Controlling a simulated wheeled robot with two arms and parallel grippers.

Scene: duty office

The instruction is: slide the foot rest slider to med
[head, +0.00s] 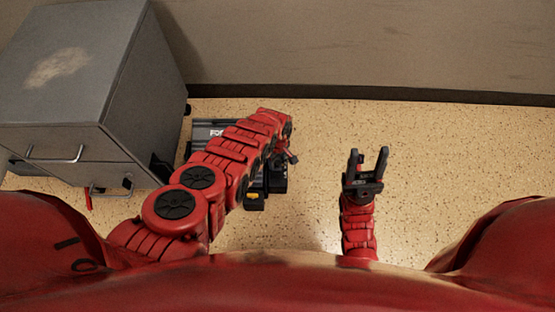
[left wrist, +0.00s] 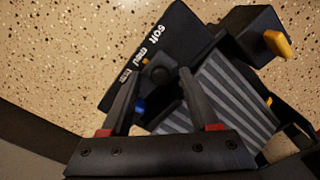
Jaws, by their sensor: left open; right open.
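The foot rest (head: 207,131) lies on the floor in the head view, dark with grey ribs, largely hidden behind my left arm. In the left wrist view its ribbed top (left wrist: 225,95) shows beside a black panel (left wrist: 165,30) lettered soft, med and a third word, probably firm. A dark rounded knob (left wrist: 158,71), apparently the slider, sits near the med lettering, with a small orange mark beside it. My left gripper (head: 289,154) is open, its fingertips on either side of the knob; contact cannot be told. My right gripper (head: 367,167) is open and empty, right of the foot rest.
A grey metal cabinet (head: 65,80) with drawer handles stands left of the foot rest. A yellow part (left wrist: 277,43) sticks out from a black block on the foot rest. A wall (head: 370,45) runs behind. The speckled floor (head: 460,150) on the right is clear.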

